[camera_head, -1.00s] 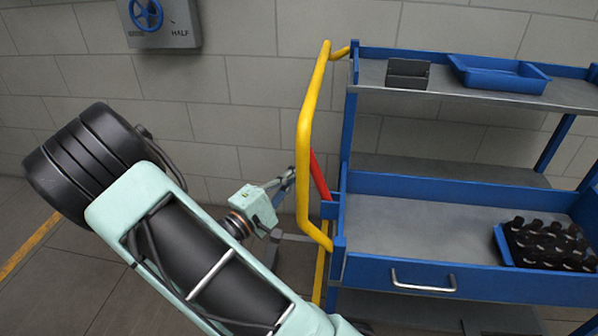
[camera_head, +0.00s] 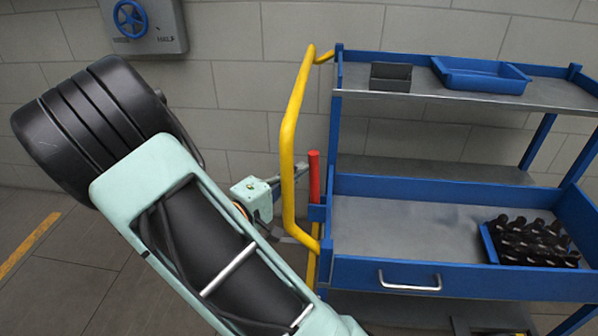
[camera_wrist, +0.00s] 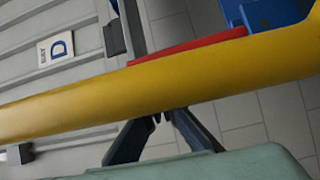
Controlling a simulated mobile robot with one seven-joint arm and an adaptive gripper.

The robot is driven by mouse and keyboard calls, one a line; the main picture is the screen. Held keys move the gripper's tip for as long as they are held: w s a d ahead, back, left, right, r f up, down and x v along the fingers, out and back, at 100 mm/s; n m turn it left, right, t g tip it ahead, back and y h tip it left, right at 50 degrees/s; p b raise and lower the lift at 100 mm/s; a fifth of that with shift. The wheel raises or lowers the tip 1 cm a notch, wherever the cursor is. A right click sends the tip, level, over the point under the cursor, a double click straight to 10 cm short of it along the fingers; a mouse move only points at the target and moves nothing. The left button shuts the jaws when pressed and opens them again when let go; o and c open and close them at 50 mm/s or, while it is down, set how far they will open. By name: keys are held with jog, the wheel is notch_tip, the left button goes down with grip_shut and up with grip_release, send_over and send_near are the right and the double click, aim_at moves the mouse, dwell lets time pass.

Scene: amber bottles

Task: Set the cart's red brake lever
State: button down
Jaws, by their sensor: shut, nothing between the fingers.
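The red brake lever (camera_head: 314,178) stands nearly upright on the left end of the blue cart (camera_head: 385,265), just right of the yellow push handle (camera_head: 289,150). In the wrist view the red lever (camera_wrist: 190,47) shows beyond the yellow handle (camera_wrist: 170,88), which hides part of it. My gripper (camera_head: 302,170) is shut and empty. It reaches past the yellow handle, and its tip is close to the lever's left side; I cannot tell whether they touch. In the wrist view my gripper's fingers (camera_wrist: 158,120) pass under the yellow handle, their tips hidden.
The cart carries a blue tray (camera_head: 480,75) and a dark grey bin (camera_head: 390,77) on top. A crate of dark bottles (camera_head: 490,243) stands at the right of the lower shelf. A grey wall box with a blue wheel (camera_head: 142,25) hangs at back left.

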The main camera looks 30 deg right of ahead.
jog(key=w+a+v, duration=0.1)
jog(key=w+v, duration=0.1)
jog(key=v, duration=1)
jog(key=shift+a+f+p, duration=0.3)
jog(key=shift+p, duration=0.1)
